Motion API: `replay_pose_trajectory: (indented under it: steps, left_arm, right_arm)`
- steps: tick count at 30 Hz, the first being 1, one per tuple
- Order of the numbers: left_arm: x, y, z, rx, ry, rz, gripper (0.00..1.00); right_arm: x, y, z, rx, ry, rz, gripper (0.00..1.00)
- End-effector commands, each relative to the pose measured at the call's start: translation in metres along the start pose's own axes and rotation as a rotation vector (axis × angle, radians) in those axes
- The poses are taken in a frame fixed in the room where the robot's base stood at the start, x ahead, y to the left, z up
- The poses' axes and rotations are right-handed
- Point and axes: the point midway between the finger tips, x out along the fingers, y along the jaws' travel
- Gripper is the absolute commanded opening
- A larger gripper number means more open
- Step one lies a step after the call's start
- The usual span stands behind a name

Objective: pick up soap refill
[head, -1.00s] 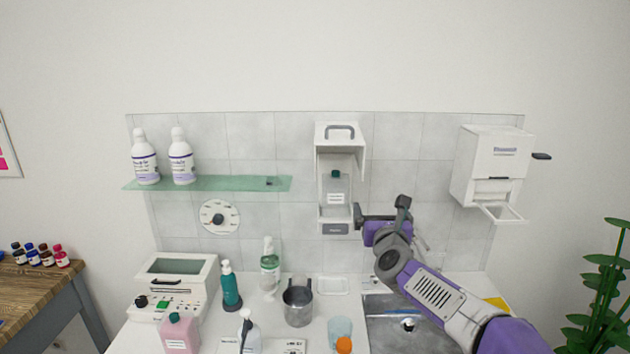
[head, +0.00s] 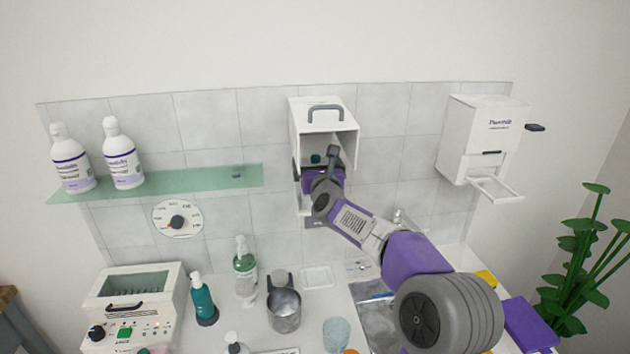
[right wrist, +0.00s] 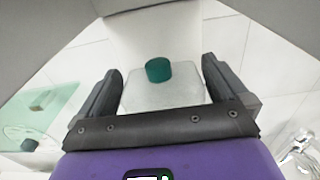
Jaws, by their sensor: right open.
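A clear soap refill with a dark green cap (head: 316,158) stands in the open white wall dispenser (head: 322,116). Its cap and pale translucent body (right wrist: 165,95) show in the right wrist view. My right gripper (head: 318,168) is at the dispenser's opening and hides most of the refill in the head view. In the right wrist view the gripper (right wrist: 161,82) is open, with one finger on each side of the refill. I cannot tell whether the fingers touch it. My left gripper is not in view.
A green glass shelf (head: 215,182) with two white bottles is on the left. A white box dispenser (head: 484,140) with its flap out hangs on the right. The counter below holds a teal pump bottle (head: 203,302), a clear pump bottle (head: 245,272) and a grey jug (head: 284,306).

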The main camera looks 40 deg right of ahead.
Motion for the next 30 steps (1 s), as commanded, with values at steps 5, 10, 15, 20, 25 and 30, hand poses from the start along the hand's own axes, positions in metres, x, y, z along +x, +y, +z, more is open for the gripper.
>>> replay_pose_trajectory:
  steps: [5,10,15,20,25,30]
  left_arm:
    - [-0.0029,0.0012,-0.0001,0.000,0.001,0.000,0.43]
    - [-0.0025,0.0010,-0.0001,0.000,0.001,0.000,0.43]
    - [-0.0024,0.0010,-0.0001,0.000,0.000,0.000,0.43]
    - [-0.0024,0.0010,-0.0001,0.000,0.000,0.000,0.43]
    - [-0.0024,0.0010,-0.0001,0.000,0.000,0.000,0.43]
    - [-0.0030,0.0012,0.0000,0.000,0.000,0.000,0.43]
  right_arm:
    - [0.0118,-0.0001,-0.0001,-0.001,0.001,0.000,1.00]
    - [0.0120,-0.0001,-0.0004,0.000,0.000,0.000,1.00]
    - [0.0118,-0.0001,-0.0003,0.000,0.000,0.000,0.79]
    - [0.0117,-0.0001,-0.0001,0.000,0.000,0.000,0.54]
    - [0.0115,-0.0002,0.0005,0.000,-0.001,0.000,0.45]
    - [0.0115,-0.0002,0.0021,0.000,-0.002,0.000,0.45]
